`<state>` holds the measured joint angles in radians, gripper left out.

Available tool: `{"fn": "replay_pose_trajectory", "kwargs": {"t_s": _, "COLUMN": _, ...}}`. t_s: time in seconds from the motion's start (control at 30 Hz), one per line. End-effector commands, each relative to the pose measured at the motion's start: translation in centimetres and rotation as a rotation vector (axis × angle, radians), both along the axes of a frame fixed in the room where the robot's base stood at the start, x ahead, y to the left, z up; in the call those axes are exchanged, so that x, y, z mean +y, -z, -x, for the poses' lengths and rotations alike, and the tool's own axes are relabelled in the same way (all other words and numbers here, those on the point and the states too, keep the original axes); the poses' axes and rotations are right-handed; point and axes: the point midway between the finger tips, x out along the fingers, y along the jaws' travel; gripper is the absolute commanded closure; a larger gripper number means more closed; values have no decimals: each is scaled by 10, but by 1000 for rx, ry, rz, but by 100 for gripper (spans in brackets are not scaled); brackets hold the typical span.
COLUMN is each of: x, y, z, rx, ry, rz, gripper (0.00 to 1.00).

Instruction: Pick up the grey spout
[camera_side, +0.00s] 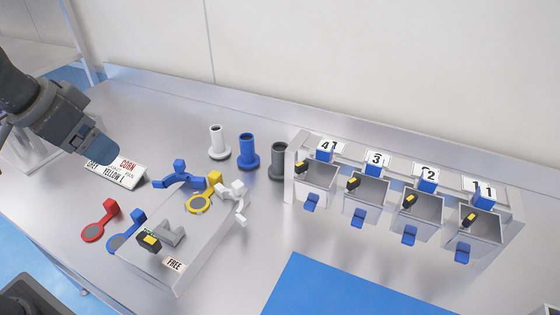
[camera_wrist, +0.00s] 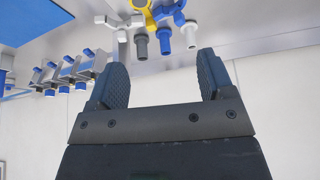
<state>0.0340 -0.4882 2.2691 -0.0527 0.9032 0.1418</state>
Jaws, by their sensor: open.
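The grey spout (camera_side: 278,160) stands upright on the metal table, right of the blue spout (camera_side: 248,152) and the white spout (camera_side: 219,142), close to the left end of the bin rack. It also shows in the wrist view (camera_wrist: 141,46), top centre, ahead of the space between the fingers and well apart from them. My gripper (camera_side: 103,150) is at the left in the side view, raised above the table near the label sign and far from the spouts. In the wrist view my gripper (camera_wrist: 163,82) is open and empty, with both fingers spread.
Several numbered bins (camera_side: 367,190) stand in a rack at the right. A grey box (camera_side: 185,245) marked FREE carries clips and scoops. A red scoop (camera_side: 97,225) and a label sign (camera_side: 118,172) lie at the left. A blue mat (camera_side: 325,290) is at the front.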

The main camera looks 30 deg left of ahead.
Motion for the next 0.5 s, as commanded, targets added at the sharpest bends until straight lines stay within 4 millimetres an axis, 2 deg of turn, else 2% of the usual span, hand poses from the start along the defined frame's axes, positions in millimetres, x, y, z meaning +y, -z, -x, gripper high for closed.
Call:
{"fn": "replay_pose_trajectory", "kwargs": {"t_s": 0.03, "x": -7, "y": -4, "z": -23, "rx": 15, "ry": 45, "rz": -2, "gripper": 25}}
{"fn": "replay_pose_trajectory", "kwargs": {"t_s": 0.13, "x": -19, "y": -10, "z": -64, "rx": 30, "ry": 131, "rz": -7, "gripper": 25}}
{"fn": "replay_pose_trajectory", "kwargs": {"t_s": 0.27, "x": -38, "y": -7, "z": -119, "rx": 45, "ry": 243, "rz": -14, "gripper": 25}}
{"fn": "replay_pose_trajectory", "kwargs": {"t_s": 0.37, "x": -54, "y": 2, "z": -160, "rx": 55, "ry": 329, "rz": -17, "gripper": 25}}
{"fn": "replay_pose_trajectory", "kwargs": {"t_s": 0.5, "x": -79, "y": 27, "z": -213, "rx": 65, "ry": 448, "rz": -19, "gripper": 25}}
